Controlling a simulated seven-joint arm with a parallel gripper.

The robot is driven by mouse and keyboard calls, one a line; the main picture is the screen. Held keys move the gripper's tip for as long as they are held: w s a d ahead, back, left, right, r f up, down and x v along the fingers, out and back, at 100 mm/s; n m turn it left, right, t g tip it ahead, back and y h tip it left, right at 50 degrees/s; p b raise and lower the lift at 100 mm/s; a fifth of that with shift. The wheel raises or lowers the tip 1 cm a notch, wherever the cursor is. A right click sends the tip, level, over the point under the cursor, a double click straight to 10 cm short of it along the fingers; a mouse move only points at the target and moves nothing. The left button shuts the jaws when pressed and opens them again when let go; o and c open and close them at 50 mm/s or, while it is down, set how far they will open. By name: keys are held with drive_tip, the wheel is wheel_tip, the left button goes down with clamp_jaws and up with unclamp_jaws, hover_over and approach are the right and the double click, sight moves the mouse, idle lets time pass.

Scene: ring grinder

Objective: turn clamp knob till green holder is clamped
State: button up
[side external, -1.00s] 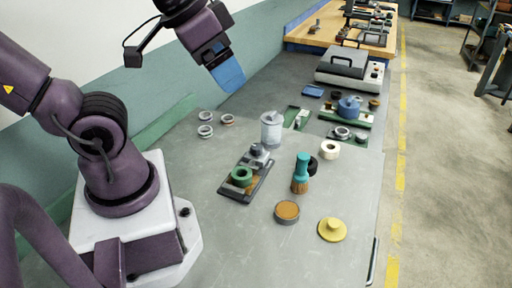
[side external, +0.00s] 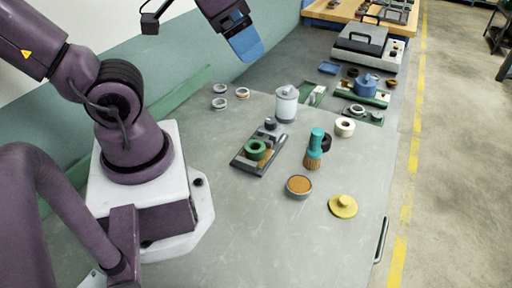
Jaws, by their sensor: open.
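A green ring-shaped holder (side external: 255,150) sits on a dark rectangular clamp base (side external: 243,164) on the grey table. A small grey knob (side external: 270,124) stands at the far end of that base, apart from the holder by a short gap as far as I can see. An orange-brown part shows beside the holder on the base. My gripper (side external: 247,46), with blue fingers, hangs above the table's far left side, well above and beyond the clamp base. It is open and touches nothing. The gap between its fingers is hidden from this side.
A white canister (side external: 286,104) stands just behind the clamp. A teal-handled brush (side external: 315,148), a tan-topped tin (side external: 299,187) and a yellow knobbed disc (side external: 343,206) stand to the right. Several small rings lie at the far left. The near table area is clear.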

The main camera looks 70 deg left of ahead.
drive_tip(key=shift+c, duration=1)
drive_tip(key=shift+a+f, duration=0.15)
drive_tip(key=shift+f, duration=0.05)
drive_tip(key=shift+c, duration=1)
drive_tip(key=n+g, duration=0.6)
drive_tip(key=n, duration=2.3)
approach(272, 120)
drive_tip(key=f, duration=1)
drive_tip(key=shift+s, duration=0.2)
